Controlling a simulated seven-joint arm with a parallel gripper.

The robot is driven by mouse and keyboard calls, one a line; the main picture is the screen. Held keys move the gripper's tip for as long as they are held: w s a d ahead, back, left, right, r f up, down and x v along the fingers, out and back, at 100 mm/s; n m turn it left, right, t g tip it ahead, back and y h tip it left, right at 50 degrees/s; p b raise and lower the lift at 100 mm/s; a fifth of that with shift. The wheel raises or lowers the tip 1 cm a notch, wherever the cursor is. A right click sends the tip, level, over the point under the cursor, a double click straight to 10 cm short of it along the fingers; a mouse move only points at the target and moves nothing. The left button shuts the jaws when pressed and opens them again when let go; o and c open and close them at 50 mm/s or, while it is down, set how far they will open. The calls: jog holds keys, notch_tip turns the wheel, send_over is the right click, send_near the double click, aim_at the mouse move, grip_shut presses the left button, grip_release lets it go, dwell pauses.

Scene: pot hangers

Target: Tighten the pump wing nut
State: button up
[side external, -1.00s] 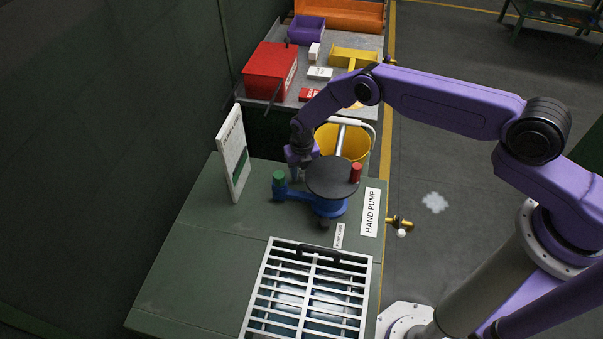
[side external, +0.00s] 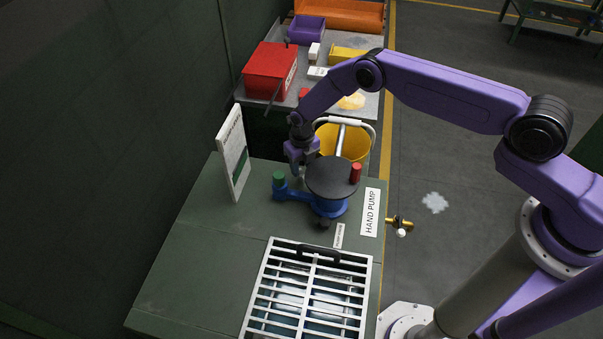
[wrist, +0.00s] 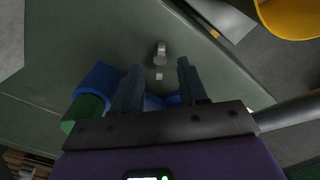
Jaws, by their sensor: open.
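The hand pump has a blue body (side external: 331,207), a dark round top (side external: 331,178), a red knob (side external: 355,173) and a green cap (side external: 279,177). My gripper (side external: 296,171) points down just behind the pump, between the round top and the white sign. In the wrist view my gripper (wrist: 157,68) is open with nothing held. A small grey metal piece (wrist: 160,54), which looks like the wing nut, lies ahead of the gap between its fingers. The blue part (wrist: 98,80) and green cap (wrist: 83,112) show at left there. The side view does not clearly show the wing nut.
A white sign board (side external: 233,155) stands left of the pump. A barred white grate (side external: 309,296) is in front. A yellow bucket (side external: 343,143) stands behind the bench, and a red box (side external: 270,74) sits on the far table. The bench's left part is clear.

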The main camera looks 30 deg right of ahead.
aim_at(302, 176)
dwell(0.3)
jog(key=m, duration=0.3)
dwell(0.3)
jog(key=shift+f, duration=0.1)
jog(key=shift+f, duration=1.4)
